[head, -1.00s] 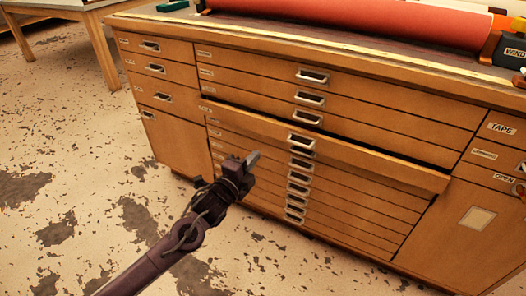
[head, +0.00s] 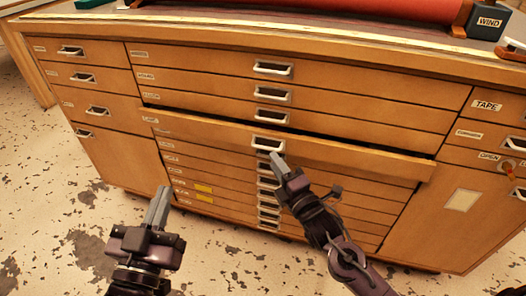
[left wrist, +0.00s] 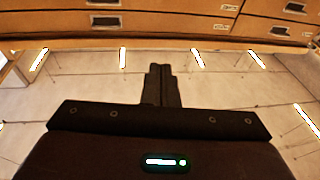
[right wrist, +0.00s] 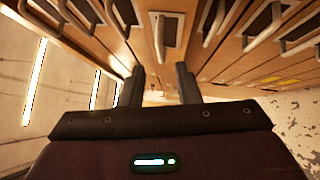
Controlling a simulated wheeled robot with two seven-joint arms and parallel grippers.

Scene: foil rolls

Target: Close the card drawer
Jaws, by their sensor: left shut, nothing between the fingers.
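The card drawer (head: 350,160) is the wide wooden drawer in the middle of the cabinet. It stands out from the drawers around it, with a dark gap along its top edge. Its pale metal handle (head: 268,145) is at the middle of its front. My right gripper (head: 277,160) is just below and in front of that handle; I cannot tell whether it touches. In the right wrist view its fingers (right wrist: 163,85) are apart, with nothing seen held. My left gripper (head: 160,203) is shut and empty, low in front of the cabinet's left part; its fingers are together in the left wrist view (left wrist: 160,80).
Shallower drawers lie above and below the card drawer, all looking closed. A small drawer column (head: 90,75) is at the left. The cabinet top (head: 220,25) carries a red roll (head: 330,5). The speckled floor in front is clear.

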